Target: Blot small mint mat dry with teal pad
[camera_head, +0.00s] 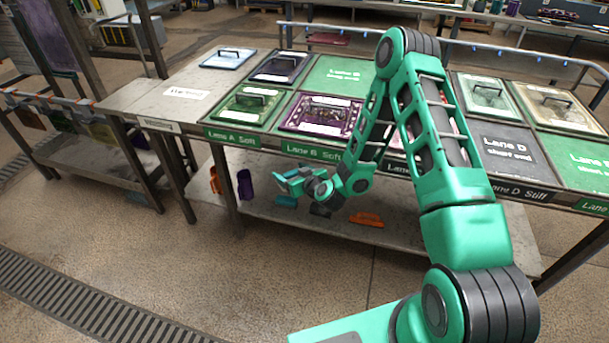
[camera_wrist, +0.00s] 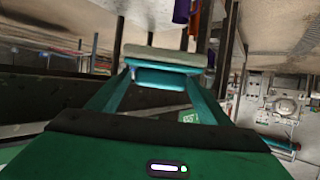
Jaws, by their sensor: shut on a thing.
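My gripper (camera_head: 300,183) is low in front of the table, near the height of its lower shelf. In the wrist view its fingers (camera_wrist: 160,88) are shut on the teal pad (camera_wrist: 162,75), which has a pale beige layer along its far side. The pad is small and partly hidden by the gripper in the head view. A pale mint mat (camera_head: 487,102) with a handled frame over it lies on the tabletop at the right, behind my arm and well away from the pad. I cannot tell whether it is the small one or whether it is wet.
The tabletop (camera_head: 150,97) carries a light blue framed mat (camera_head: 228,58), a dark green one (camera_head: 248,103), a purple one (camera_head: 322,115) and a beige one (camera_head: 555,103). The lower shelf holds a purple item (camera_head: 245,184) and an orange tool (camera_head: 366,219). Floor in front is clear.

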